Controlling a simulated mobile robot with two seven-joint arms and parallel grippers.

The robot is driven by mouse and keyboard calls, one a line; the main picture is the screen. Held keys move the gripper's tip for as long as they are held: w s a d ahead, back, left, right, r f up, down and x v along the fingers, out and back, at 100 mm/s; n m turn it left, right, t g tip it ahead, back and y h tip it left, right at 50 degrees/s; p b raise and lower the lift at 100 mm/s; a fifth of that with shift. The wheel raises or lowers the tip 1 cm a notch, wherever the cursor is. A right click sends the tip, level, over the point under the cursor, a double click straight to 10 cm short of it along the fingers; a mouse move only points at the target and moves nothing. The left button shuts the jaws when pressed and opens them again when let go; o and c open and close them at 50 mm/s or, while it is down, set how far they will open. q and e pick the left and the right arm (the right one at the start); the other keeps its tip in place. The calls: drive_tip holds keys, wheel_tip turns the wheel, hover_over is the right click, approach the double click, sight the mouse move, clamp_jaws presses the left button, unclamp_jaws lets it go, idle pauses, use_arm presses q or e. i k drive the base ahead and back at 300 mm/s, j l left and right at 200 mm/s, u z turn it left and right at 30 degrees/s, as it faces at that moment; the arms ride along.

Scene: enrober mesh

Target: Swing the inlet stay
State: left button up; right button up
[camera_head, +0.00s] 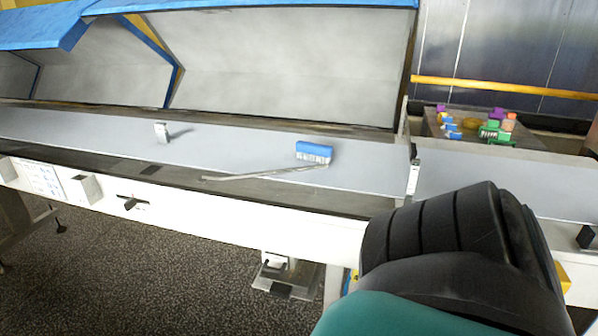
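A thin pale bar, which looks like the stay (265,174), lies along the front edge of the grey bed. Its right end reaches up beside a blue-topped brush (314,152) with pale bristles; I cannot tell whether they touch or whether the bar is hinged. The long hood (290,60) with a blue top edge stands raised behind the bed. A dark ribbed link of my arm with a teal part fills the lower right and hides part of the machine's front. Neither of my grippers shows.
A small pale block (161,132) stands on the bed (235,145) at the left. A yellow rail (505,87) crosses the back wall. The speckled floor (130,270) is open at lower left.

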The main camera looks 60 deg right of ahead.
sight(241, 177)
drive_tip(key=z, duration=1.5)
